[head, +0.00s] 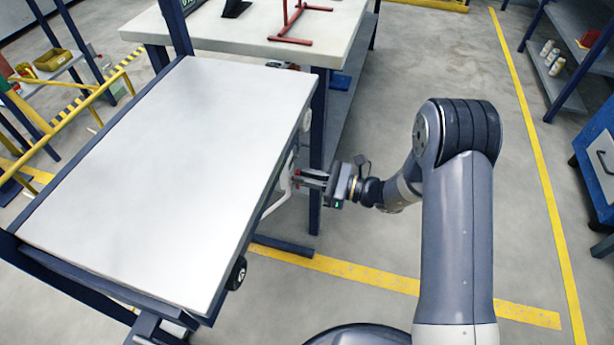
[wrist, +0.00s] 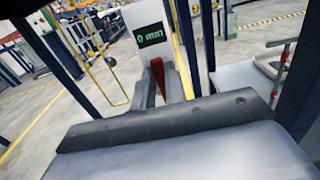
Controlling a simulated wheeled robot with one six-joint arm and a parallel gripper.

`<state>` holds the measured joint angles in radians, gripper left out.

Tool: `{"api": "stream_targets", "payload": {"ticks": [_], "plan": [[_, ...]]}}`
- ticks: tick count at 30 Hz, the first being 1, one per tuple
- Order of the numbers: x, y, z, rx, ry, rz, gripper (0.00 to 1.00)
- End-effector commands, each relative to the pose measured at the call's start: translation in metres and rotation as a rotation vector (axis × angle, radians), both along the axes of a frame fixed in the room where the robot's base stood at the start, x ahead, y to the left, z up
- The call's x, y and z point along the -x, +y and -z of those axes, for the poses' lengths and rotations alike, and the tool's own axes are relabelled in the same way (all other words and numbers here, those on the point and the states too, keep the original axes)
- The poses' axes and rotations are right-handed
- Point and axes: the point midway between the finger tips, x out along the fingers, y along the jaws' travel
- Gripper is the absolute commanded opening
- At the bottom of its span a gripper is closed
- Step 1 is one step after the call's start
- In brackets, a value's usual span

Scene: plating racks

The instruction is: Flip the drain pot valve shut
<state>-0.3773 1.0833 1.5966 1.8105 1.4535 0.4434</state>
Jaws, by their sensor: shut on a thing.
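My gripper (head: 303,179) reaches in from the right to the side of a white-topped rack (head: 150,165), just below its top edge. Small red parts show at its fingertips in the head view. In the wrist view my gripper (wrist: 168,82) is shut on a narrow red piece (wrist: 157,74), which looks like the valve's lever. It stands in front of a white panel (wrist: 148,20) with a dark display reading "0 mm". A white curved pipe or bar (head: 277,203) runs beside the fingers. The drain pot and valve body cannot be made out clearly.
A second bench (head: 330,30) with a red stand (head: 297,22) is behind, its blue leg close to my gripper. A dark round knob (head: 236,273) sticks out from the rack's near side. Open floor lies to the right. Blue posts frame the wrist view.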

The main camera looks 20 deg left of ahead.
Motion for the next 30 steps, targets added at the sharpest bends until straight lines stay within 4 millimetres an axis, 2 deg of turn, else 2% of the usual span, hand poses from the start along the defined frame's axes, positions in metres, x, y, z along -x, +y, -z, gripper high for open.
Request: {"api": "stream_targets", "payload": {"ticks": [11,30], "plan": [[0.003,0.0,0.005,-0.016,-0.15,0.0,0.0],[0.012,-0.002,0.012,-0.082,-0.74,-0.001,0.0]]}}
